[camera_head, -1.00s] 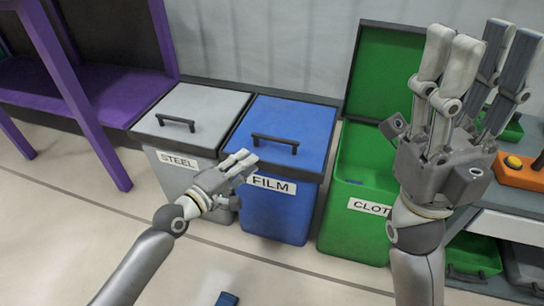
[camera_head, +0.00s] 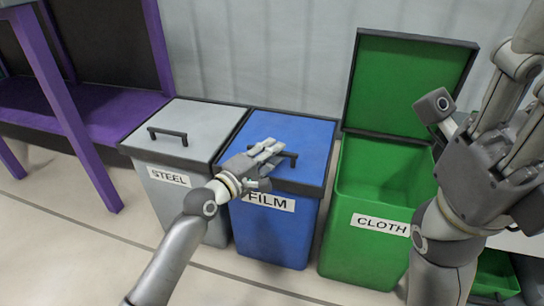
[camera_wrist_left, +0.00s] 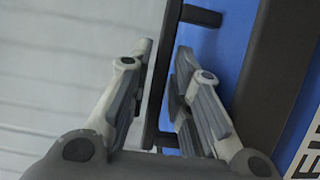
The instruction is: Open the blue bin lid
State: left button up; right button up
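The blue bin (camera_head: 272,232), labelled FILM, stands between the grey and green bins. Its blue lid (camera_head: 312,132) looks closed and has a black bar handle (camera_head: 291,157). My left gripper (camera_head: 270,150) is at this handle, partly hiding it. In the left wrist view its fingers (camera_wrist_left: 165,50) are apart, with the black handle bar (camera_wrist_left: 165,75) running between them; I cannot tell if they touch it. My right gripper (camera_head: 505,100) is open and empty at the right edge, close to the head camera, with its fingertips partly out of frame.
The grey STEEL bin (camera_head: 185,192) is closed on the left. The green CLOTH bin (camera_head: 352,255) stands open on the right, its lid (camera_head: 410,85) raised. A wall (camera_head: 265,50) is behind. A purple rack (camera_head: 75,110) is at the left. Floor in front is clear.

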pick_arm(q)
jog(key=shift+w+d, duration=0.1)
jog(key=shift+w, duration=0.05)
jog(key=shift+c, duration=0.2)
grip_shut()
jog(key=shift+r, duration=0.1)
